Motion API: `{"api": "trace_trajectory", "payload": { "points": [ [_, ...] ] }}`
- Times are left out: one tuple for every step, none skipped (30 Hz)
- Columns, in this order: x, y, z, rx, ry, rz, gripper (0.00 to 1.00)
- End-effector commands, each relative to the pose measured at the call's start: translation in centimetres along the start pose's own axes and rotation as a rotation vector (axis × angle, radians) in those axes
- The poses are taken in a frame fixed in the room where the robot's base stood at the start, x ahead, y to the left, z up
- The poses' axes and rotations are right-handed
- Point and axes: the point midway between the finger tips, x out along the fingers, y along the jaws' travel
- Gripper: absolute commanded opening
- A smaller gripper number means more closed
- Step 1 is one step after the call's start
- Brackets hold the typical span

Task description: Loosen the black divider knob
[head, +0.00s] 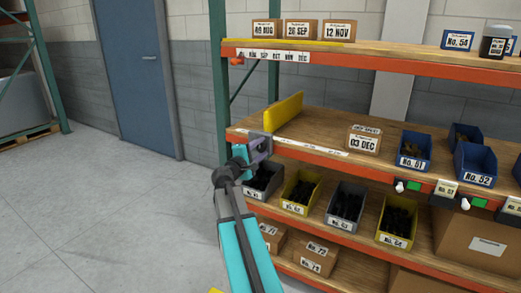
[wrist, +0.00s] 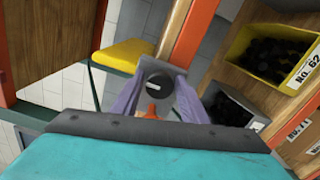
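The black divider knob (wrist: 154,77), round with a pale mark on its face, shows in the wrist view at the front end of the yellow divider. My gripper (wrist: 153,92) points at it, with its purple fingers apart, one to each side of the knob. I cannot tell whether they touch it. An orange part (wrist: 151,111) shows just below the knob between the fingers. In the head view the yellow divider (head: 283,113) stands on the left end of the middle shelf. My gripper (head: 259,148) is at that shelf's front edge and hides the knob there.
The middle shelf (head: 318,125) also carries a small box (head: 364,139) marked 03 DEC and several blue bins to the right. Grey and yellow bins (head: 299,190) stand on the shelf below, close to my gripper. A green upright (head: 219,75) stands at the left. The floor left is clear.

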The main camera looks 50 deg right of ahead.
Motion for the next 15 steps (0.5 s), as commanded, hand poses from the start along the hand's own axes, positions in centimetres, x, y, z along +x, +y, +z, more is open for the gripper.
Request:
{"api": "trace_trajectory", "payload": {
  "points": [
    [-0.1,0.0,0.0,0.000,0.000,0.000,0.40],
    [-0.1,0.0,0.0,0.000,0.000,0.000,0.40],
    [-0.2,0.0,0.0,0.000,0.000,0.000,0.40],
    [-0.3,0.0,0.0,0.001,0.000,0.000,0.40],
    [-0.5,0.0,0.0,0.001,0.000,0.000,0.40],
    [-0.7,0.0,0.0,0.001,0.000,0.000,0.40],
    [-0.9,0.0,0.1,0.001,0.000,0.000,0.40],
    [-1.1,0.0,0.1,0.001,0.000,0.000,0.40],
    [-1.4,0.0,0.1,0.001,0.000,0.000,0.40],
    [-1.7,0.0,0.1,0.001,0.000,0.000,0.40],
    [-2.0,0.0,0.1,0.001,0.000,0.000,0.40],
    [-2.5,0.0,0.1,0.001,0.001,0.001,0.40],
    [-2.8,0.0,0.1,0.001,0.002,0.001,0.40],
    [-3.2,0.0,0.1,0.000,0.002,0.001,0.40],
    [-3.8,0.0,0.1,0.000,0.002,0.001,0.40]
  ]
}}
